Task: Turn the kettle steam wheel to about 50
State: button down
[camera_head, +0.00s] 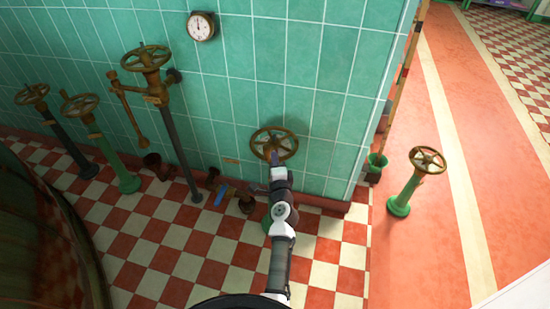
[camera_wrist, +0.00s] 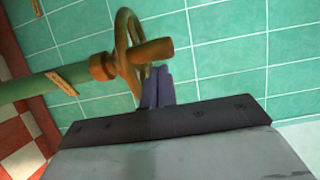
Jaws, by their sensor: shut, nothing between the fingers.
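A brass-coloured handwheel (camera_head: 274,143) on a green post stands in front of the tiled wall. The head view does not show clearly that it is the steam wheel, and I cannot read a setting. In the wrist view the wheel (camera_wrist: 121,30) appears nearly edge-on, with its hub and green stem to the left. My gripper (camera_head: 276,159) is at the near side of this wheel. Its purple fingers (camera_wrist: 157,86) are together and empty, close by the rim and hub. Whether they touch the wheel or pass between its spokes, I cannot tell. My arm hides most of the post.
Several other handwheels stand along the wall at left, including a tall one (camera_head: 146,58). Another wheel on a green post (camera_head: 427,160) stands at right. A round gauge (camera_head: 201,26) hangs on the wall. A large curved vessel (camera_head: 40,235) fills the lower left. Checkered floor lies open between.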

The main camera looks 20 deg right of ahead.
jog(key=shift+w+a, duration=0.1)
jog(key=shift+w, duration=0.1)
jog(key=shift+w+a+r, duration=0.1)
jog(key=shift+w+a, duration=0.35)
jog(key=shift+a, duration=0.1)
jog(key=shift+s+d, duration=0.1)
jog(key=shift+d, duration=0.05)
